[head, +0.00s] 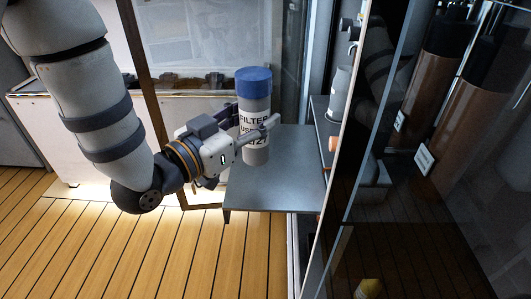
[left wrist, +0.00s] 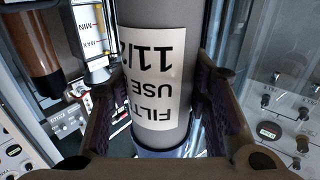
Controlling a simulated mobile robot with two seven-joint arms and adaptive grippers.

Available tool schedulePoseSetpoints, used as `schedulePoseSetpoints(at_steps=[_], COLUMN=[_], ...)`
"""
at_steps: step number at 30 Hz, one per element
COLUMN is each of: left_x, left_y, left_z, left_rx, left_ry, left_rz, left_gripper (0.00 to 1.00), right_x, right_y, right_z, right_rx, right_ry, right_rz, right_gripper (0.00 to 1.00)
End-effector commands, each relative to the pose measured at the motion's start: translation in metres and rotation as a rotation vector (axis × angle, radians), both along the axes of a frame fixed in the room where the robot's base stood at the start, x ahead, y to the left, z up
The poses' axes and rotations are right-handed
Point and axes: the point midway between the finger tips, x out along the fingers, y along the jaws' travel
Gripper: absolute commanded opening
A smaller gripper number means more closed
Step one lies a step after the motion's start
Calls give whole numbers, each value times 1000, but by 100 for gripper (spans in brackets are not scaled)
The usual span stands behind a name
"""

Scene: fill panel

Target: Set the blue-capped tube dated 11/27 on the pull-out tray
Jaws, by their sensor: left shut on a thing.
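A grey tube (head: 254,140) with a blue cap (head: 254,83) stands upright over the grey pull-out tray (head: 275,190). Its white label reads "FILTER USE" in the head view, with the date partly covered by a finger. In the left wrist view the label (left wrist: 155,75) is upside down and shows "11/2", the rest cut off. My left gripper (head: 252,128) is shut on the tube's body below the cap, one finger on each side. The tube's bottom appears at or just above the tray's surface; I cannot tell whether it touches. My right gripper is out of view.
A glass panel (head: 365,150) stands right of the tray, with large brown cylinders (head: 430,95) behind it. The tray's front part is bare. Wooden floor (head: 190,260) lies open in front.

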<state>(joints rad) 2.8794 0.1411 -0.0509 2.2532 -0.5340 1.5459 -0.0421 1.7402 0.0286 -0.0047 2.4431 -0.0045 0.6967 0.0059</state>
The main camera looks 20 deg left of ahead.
Motion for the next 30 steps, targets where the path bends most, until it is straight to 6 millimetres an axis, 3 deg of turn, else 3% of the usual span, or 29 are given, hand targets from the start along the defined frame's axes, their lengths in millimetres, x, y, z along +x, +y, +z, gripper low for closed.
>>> schedulePoseSetpoints(at_steps=[1, 3, 11, 15, 26, 27, 29, 30], left_x=[8, 20, 43, 44, 44, 44, 44, 44], left_y=[0, -1, -1, -1, -1, -1, -1, -1], left_z=[-19, -33, -58, -88, -90, -91, -91, -91], left_rx=[1, 0, -1, 0, 0, 1, 1, 1], left_ry=[7, 7, 4, 9, 3, 5, 5, 5], left_rz=[-1, -1, -1, -1, -1, -1, -1, -1], left_gripper=[4, 4, 4, 4, 4, 49, 62, 64], right_x=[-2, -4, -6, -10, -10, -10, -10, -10], right_y=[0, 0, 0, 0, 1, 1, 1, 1], right_z=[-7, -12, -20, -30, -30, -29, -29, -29], right_rx=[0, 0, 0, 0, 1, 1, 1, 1], right_ry=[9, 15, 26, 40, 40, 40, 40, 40], right_rz=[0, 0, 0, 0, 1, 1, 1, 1], right_gripper=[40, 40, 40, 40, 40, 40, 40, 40])
